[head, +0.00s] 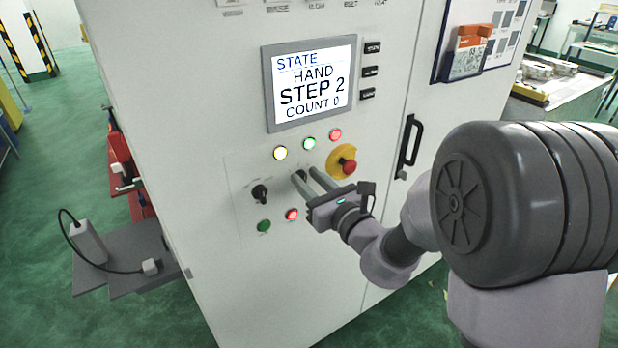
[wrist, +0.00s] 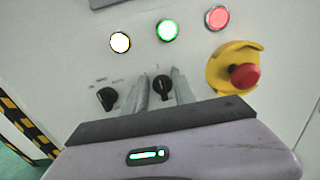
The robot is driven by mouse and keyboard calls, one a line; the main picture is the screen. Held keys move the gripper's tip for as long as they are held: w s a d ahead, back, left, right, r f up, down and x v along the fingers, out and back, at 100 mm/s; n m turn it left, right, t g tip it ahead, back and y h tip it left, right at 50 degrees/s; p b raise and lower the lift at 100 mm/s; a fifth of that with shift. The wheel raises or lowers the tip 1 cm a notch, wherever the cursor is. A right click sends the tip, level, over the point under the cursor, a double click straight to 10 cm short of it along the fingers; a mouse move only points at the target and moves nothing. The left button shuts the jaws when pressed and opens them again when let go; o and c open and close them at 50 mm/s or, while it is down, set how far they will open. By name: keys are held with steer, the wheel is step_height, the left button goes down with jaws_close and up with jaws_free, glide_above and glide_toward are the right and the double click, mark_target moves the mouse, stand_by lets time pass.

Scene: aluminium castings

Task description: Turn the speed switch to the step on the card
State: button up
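A black rotary switch (wrist: 163,86) sits between the two fingers of my gripper (wrist: 162,90) in the wrist view. The fingers stand apart on either side of it, with gaps showing; contact cannot be told. In the head view my gripper (head: 310,183) reaches the panel and mostly hides this switch. A second black rotary switch (head: 260,193) is to its left, also in the wrist view (wrist: 107,98). Their labels are too small to read. The screen (head: 312,84) reads HAND, STEP 2, COUNT 0. No step card is readable; an orange and white item (head: 467,52) sits in a holder at right.
A yellow-backed red emergency button (head: 347,166) is close right of my gripper. Yellow, green and red lamps (head: 309,143) are above; a green button (head: 264,226) and a lit red button (head: 292,214) are below. A black door handle (head: 410,142) is farther right.

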jaws_close()
steer(key=shift+r+m+p, duration=0.1)
steer(key=shift+m+p, duration=0.3)
steer(key=m+p, duration=0.3)
steer(key=shift+w+d+m, duration=0.15)
steer(key=shift+d+m, duration=0.15)
steer(key=shift+w+d+f+m+p, duration=0.1)
steer(key=shift+d+f+m+p, duration=0.05)
steer(key=shift+m+p, duration=0.9)
steer(key=shift+w+d+f+m+p, duration=0.1)
steer(key=shift+m+p, duration=0.85)
steer(key=shift+m, duration=0.2)
jaws_free()
steer(key=shift+f, duration=0.1)
